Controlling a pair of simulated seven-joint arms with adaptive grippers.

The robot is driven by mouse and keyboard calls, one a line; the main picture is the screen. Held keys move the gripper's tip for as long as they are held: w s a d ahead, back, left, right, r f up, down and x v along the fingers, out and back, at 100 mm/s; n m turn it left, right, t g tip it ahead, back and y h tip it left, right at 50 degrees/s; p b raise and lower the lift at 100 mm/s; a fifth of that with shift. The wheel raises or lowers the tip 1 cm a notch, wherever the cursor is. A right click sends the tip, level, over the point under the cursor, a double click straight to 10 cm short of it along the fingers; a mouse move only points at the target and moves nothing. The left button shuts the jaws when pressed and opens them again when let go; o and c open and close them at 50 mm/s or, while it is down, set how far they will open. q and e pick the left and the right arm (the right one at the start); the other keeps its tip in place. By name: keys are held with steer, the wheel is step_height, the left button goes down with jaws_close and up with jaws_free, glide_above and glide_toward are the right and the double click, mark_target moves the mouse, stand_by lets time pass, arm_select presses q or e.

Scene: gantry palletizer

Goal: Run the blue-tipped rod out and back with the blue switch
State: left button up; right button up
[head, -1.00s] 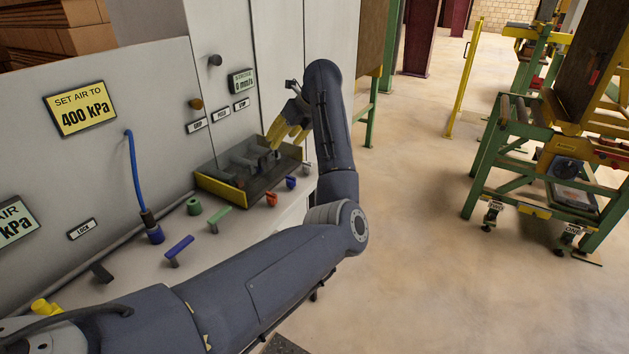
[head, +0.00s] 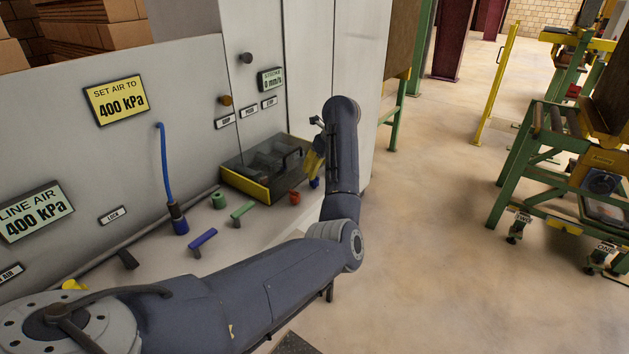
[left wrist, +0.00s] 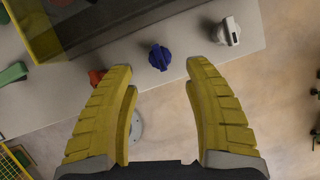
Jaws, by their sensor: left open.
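The blue switch (left wrist: 158,57) is a small knob on the pale ledge in the left wrist view. In the head view a bit of it (head: 315,183) shows just below my yellow fingers. My left gripper (left wrist: 160,72) is open and empty, its fingertips spread on either side of the blue switch in the picture. Whether they are level with the knob or above it I cannot tell. In the head view my left gripper (head: 314,160) hangs at the right end of the ledge. I cannot make out a blue-tipped rod. My right gripper is not in view.
A red switch (left wrist: 97,76) and a white switch (left wrist: 228,32) flank the blue one. A yellow-edged tray (head: 246,187) stands left of my gripper. Green (head: 242,210) and blue (head: 203,238) levers and a blue hose (head: 166,165) are farther left.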

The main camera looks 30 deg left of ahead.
mark_target(315, 179)
arm_select(q)
steer(key=shift+x, duration=3.25)
steer(key=shift+c, duration=0.4)
jaws_close()
